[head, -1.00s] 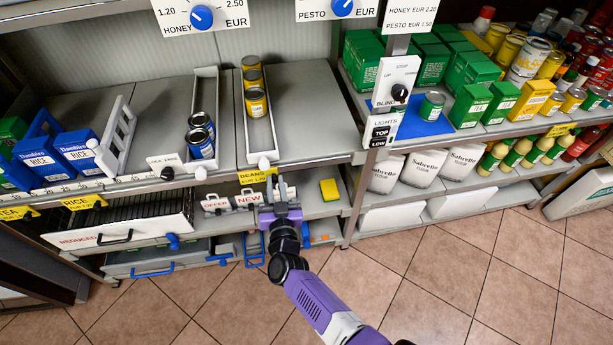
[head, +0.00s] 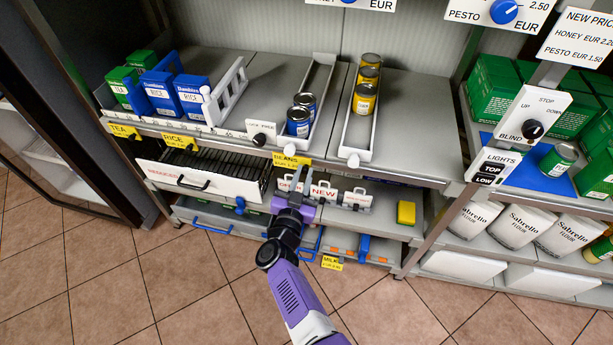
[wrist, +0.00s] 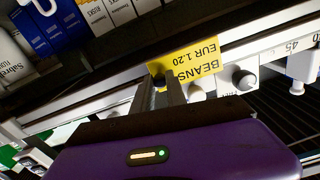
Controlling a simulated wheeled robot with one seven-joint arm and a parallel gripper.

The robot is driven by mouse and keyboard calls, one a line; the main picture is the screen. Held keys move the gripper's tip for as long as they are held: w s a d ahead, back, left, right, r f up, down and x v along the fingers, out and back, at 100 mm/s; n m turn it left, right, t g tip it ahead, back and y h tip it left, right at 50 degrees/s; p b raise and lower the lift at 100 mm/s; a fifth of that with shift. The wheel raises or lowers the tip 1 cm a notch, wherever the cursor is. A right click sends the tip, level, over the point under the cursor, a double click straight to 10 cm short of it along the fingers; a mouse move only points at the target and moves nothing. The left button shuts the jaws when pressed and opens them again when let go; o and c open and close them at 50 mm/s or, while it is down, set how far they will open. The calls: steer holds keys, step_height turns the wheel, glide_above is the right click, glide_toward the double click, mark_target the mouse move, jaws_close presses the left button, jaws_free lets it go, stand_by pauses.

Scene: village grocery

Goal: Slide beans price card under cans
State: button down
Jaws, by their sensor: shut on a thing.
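The yellow beans price card (head: 290,160) is on the shelf's front edge, just below the front end of the tray with blue cans (head: 299,118). The yellow cans (head: 366,88) stand in another tray to its right. My gripper (head: 302,176) reaches up from below and is shut on the card. In the wrist view the card (wrist: 188,62) reads BEANS EUR 1.20 upside down, with the fingertips (wrist: 168,86) at its lower edge. The fingers hide a small part of it.
A black knob (head: 259,140) sits left of the card, and the yellow cans' tray has a white knob (head: 353,160). Yellow rice (head: 180,142) and tea (head: 123,131) cards hang further left.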

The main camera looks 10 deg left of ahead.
steer(key=c, duration=1.3)
jaws_free()
steer(key=s+p, duration=0.1)
steer(key=s, duration=0.3)
steer(key=s+p, duration=0.2)
steer(key=s, duration=0.1)
steer(key=shift+s+a, duration=0.2)
steer(key=shift+s, duration=0.15)
steer(key=shift+a, duration=0.1)
